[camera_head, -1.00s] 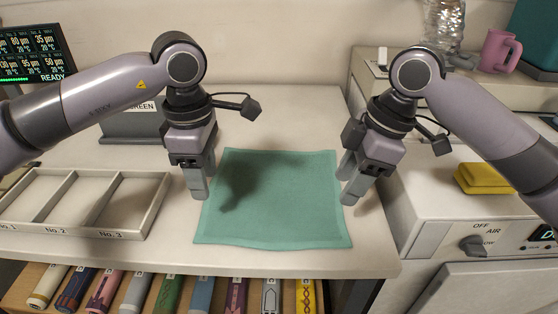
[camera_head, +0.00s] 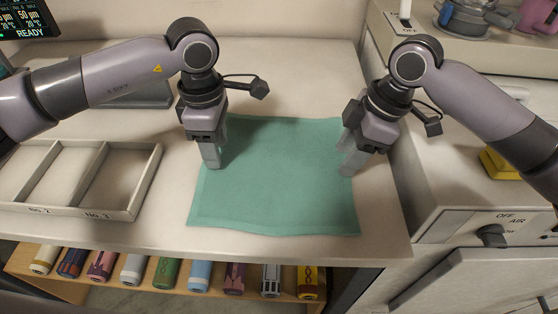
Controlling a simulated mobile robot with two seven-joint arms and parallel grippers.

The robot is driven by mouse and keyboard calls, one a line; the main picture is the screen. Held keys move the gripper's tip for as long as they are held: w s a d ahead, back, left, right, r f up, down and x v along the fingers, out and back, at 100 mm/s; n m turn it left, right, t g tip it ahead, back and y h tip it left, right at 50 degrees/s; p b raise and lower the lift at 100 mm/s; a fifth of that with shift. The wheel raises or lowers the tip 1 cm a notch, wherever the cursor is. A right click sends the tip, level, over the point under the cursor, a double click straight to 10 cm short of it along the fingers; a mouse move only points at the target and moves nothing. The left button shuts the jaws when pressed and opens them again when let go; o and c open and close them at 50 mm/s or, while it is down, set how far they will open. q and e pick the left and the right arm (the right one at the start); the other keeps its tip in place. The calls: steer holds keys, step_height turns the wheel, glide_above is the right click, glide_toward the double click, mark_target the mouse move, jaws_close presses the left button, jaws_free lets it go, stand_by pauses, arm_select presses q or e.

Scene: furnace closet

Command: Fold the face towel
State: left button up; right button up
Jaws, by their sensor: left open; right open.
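The teal face towel (camera_head: 275,180) lies flat and spread out on the white counter, roughly square. My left gripper (camera_head: 212,162) points down over the towel's left edge, around mid-height of that side. My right gripper (camera_head: 348,168) points down at the towel's right edge, tilted slightly. Both grippers are open and hold nothing. I cannot tell whether the fingertips touch the cloth. The upper left and upper right parts of the towel are partly hidden behind the grippers.
A divided tray (camera_head: 85,180) with numbered compartments stands on the left. A white unit with a dark knob (camera_head: 491,235) and a yellow item (camera_head: 500,163) stand on the right. Several rolled items (camera_head: 165,272) sit on a shelf below. The counter (camera_head: 290,75) behind the towel is clear.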

arm_select(q)
steer(key=shift+f, duration=0.5)
arm_select(e)
steer(key=shift+f, duration=0.5)
arm_select(q)
steer(key=shift+f, duration=0.2)
arm_select(e)
steer(key=shift+f, duration=0.2)
arm_select(q)
steer(key=shift+r, duration=0.1)
arm_select(e)
steer(key=shift+r, duration=0.1)
arm_select(q)
jaws_close()
arm_select(e)
jaws_close()
